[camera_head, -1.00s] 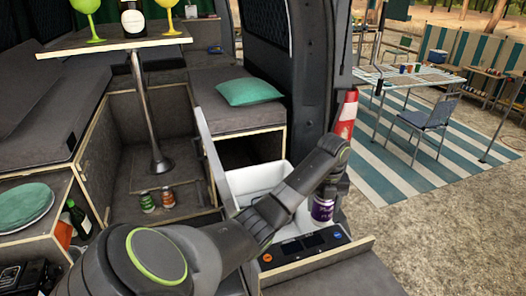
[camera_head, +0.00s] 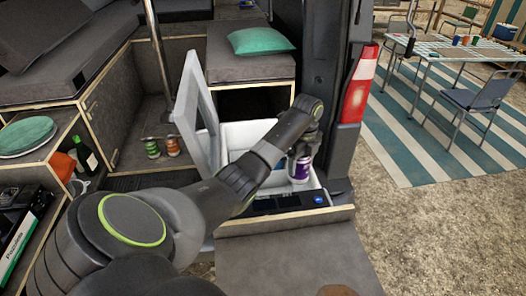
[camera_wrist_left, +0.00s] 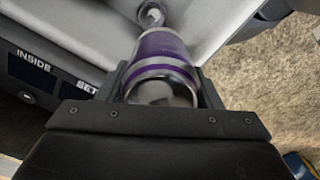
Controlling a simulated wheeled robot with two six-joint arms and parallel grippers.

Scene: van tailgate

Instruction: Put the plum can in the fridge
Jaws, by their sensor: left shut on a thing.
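The plum can (camera_head: 299,169) is purple with silver ends. My left gripper (camera_head: 301,148) is shut on it and holds it upright. In the left wrist view the can (camera_wrist_left: 160,48) sits between the two fingers (camera_wrist_left: 162,85). The fridge (camera_head: 248,133) is a white-lined box with its grey lid (camera_head: 193,100) standing open on the left. The can appears in front of the right part of the fridge's opening; its exact height over the rim is hard to tell. The fridge's floor is mostly hidden by my arm. My right gripper is not in view.
A dark control panel (camera_wrist_left: 55,77) lies along the fridge's near edge. A small round metallic thing (camera_wrist_left: 151,15) shows beyond the can. A red-white tail light (camera_head: 358,85) is close on the right.

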